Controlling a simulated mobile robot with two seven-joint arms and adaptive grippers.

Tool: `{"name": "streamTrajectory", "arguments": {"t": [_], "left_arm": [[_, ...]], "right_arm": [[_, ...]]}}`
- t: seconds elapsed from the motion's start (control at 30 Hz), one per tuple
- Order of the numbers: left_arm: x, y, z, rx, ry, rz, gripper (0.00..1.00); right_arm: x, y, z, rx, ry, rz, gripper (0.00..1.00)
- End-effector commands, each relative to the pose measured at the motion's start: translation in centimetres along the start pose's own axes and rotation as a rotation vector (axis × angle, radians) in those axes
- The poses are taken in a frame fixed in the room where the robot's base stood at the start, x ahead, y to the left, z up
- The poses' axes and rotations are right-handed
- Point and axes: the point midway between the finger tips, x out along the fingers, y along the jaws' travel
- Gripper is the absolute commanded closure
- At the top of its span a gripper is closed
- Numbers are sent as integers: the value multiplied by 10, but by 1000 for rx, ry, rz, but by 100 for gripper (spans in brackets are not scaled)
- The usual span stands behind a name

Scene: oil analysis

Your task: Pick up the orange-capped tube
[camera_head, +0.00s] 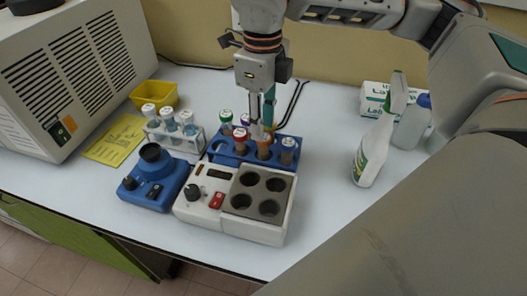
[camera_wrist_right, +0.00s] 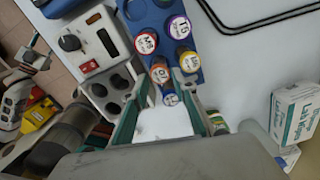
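The orange-capped tube (camera_head: 264,141) stands upright in the blue rack (camera_head: 221,155), in the row nearer the heater block. My right gripper (camera_head: 262,124) reaches down from above, its fingertips just above and around that cap. In the wrist view the right gripper (camera_wrist_right: 165,80) is open, with the orange cap (camera_wrist_right: 160,73) between its fingertips; contact cannot be made out. Red (camera_head: 240,134), green (camera_head: 226,116) and blue-marked (camera_head: 288,144) caps stand close by in the rack. At the wrist view's left edge a grey part with teal edges may be my left gripper (camera_wrist_right: 32,58); its state is unclear.
A heater block (camera_head: 265,228) with empty wells stands in front of the rack. A blue mixer (camera_head: 155,185) and a small white rack with tubes (camera_head: 185,143) are to the left. A spray bottle (camera_head: 372,150) and a box (camera_head: 375,97) stand right; table between is clear.

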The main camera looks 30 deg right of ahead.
Motion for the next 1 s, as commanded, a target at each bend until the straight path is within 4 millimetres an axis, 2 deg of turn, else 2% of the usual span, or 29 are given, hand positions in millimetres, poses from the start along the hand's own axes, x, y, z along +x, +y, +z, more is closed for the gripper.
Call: {"name": "streamTrajectory", "arguments": {"t": [0.3, 0.6, 0.67, 0.7, 1.0], "left_arm": [[0, -1, -1, 1, 1, -1, 60], [1, -2, -6, 1, 9, -3, 60], [1, -2, -7, 1, 10, -3, 60], [1, -2, -7, 1, 11, -3, 60], [0, -2, -7, 1, 11, -3, 60]], "right_arm": [[42, 2, -2, -1, 1, 1, 73], [47, 1, -2, 0, 1, 0, 73], [47, 1, -2, 0, 1, 0, 86], [47, 1, -2, 0, 1, 0, 96], [46, 1, -2, 0, 0, 0, 97]]}}
